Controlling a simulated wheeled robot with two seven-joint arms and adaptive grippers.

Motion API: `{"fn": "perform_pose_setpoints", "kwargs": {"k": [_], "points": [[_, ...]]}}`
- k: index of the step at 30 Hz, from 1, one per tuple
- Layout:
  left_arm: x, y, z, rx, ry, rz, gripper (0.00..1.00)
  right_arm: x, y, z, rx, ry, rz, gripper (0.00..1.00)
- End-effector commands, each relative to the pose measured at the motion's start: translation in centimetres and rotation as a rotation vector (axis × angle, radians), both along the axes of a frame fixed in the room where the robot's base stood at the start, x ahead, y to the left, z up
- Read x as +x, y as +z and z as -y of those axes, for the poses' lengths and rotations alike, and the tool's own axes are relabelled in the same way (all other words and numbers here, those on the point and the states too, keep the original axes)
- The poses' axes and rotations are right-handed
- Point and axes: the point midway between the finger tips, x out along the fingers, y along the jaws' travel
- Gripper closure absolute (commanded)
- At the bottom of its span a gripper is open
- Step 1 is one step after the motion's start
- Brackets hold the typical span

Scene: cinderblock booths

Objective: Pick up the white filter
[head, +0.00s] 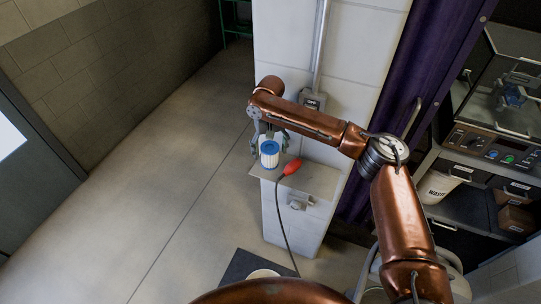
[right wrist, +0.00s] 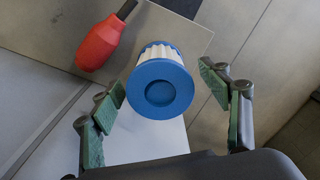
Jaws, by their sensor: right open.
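The white filter (head: 269,153) is a pleated white cylinder with blue end caps. It stands at the left end of a grey ledge on the white block wall. In the right wrist view the filter (right wrist: 160,85) shows its blue cap with a round recess, between the fingers. My right gripper (head: 269,138) is open above and around the filter; its green-padded fingers (right wrist: 168,98) stand apart, with a gap visible on each side. My left gripper is not in view.
A red bulb (head: 292,166) with a black cord lies on the ledge (head: 318,180) just right of the filter; the bulb (right wrist: 97,44) also shows in the wrist view. A conduit box (head: 313,100) is on the wall behind. Open floor (head: 170,190) lies to the left.

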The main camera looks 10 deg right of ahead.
Motion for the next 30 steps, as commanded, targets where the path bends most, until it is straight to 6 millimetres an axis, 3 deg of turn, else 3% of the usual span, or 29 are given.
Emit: {"fn": "perform_pose_setpoints", "kwargs": {"k": [6, 14, 30], "points": [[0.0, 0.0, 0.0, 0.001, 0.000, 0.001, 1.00, 0.3, -2.6, 0.0, -0.001, 0.000, 0.000, 0.30], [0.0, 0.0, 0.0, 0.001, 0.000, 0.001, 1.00, 0.3, -3.0, 0.0, 0.000, 0.000, 0.000, 0.30], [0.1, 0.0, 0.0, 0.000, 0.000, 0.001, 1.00, 0.3, -3.0, 0.0, 0.000, 0.000, 0.000, 0.66]]}}
